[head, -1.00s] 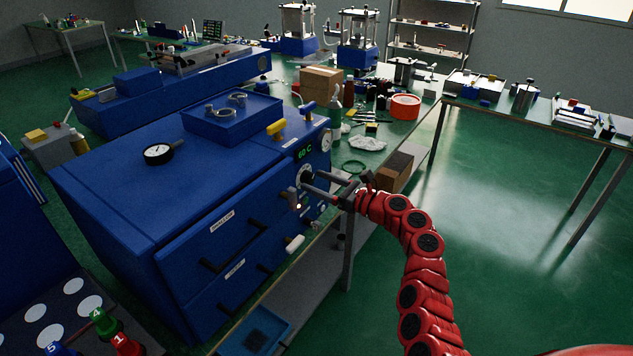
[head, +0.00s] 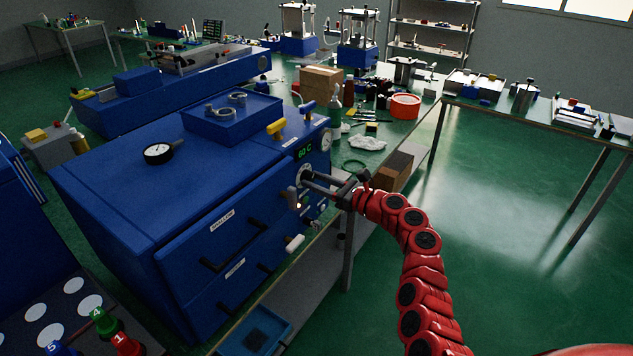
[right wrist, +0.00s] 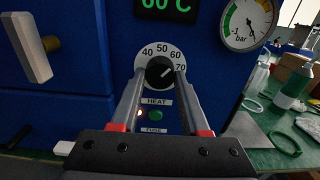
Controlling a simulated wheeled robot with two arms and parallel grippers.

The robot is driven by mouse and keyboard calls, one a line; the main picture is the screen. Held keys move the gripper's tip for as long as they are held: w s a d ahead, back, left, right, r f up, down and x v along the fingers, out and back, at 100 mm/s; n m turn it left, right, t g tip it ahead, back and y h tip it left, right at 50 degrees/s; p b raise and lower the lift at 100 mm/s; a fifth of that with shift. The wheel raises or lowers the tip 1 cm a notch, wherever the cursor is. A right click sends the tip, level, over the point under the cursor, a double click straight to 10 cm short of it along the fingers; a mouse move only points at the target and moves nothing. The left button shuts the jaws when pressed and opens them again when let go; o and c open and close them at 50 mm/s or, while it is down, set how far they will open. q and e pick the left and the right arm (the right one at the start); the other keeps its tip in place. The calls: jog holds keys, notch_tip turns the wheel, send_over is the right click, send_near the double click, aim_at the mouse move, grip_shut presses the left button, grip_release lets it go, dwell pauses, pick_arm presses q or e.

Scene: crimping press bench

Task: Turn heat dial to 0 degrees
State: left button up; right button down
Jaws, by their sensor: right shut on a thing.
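The heat dial (right wrist: 158,72) is a dark round knob with a pale pointer mark on a white scale plate numbered 40 to 70, above a HEAT label. Its mark points up and right, near the 60–70 side. It sits on the front of the blue oven (head: 150,200). My right gripper (right wrist: 160,76) is shut on the knob, one finger on each side; it also shows in the head view (head: 308,183), where it hides much of the dial. The green display (head: 305,152) above reads 60 C. My left gripper is not in view.
A pressure gauge (right wrist: 248,22) is at the dial's upper right. A green button (right wrist: 155,115) sits below it. Drawer handles (head: 235,245) stick out from the oven front. The bench to the right holds a bottle (head: 336,126) and a white cloth (head: 367,143). Floor at right is clear.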

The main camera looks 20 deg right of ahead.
jog(key=n+b, duration=0.3)
jog(key=n, duration=0.2)
jog(key=shift+d+f, duration=0.1)
jog(key=shift+f, duration=0.05)
jog(key=n+b, duration=0.3)
jog(key=n, duration=0.1)
jog(key=shift+w+n+b, duration=0.1)
jog(key=shift+n+b, duration=0.25)
jog(key=shift+n, duration=0.05)
jog(key=n+b, duration=1.4)
jog(key=shift+n, duration=0.3)
jog(key=n+b, duration=0.3)
jog(key=shift+n, duration=0.3)
jog(key=shift+r+n+b, duration=0.2)
jog(key=shift+n+b, duration=1.15)
jog(key=shift+n, duration=0.55)
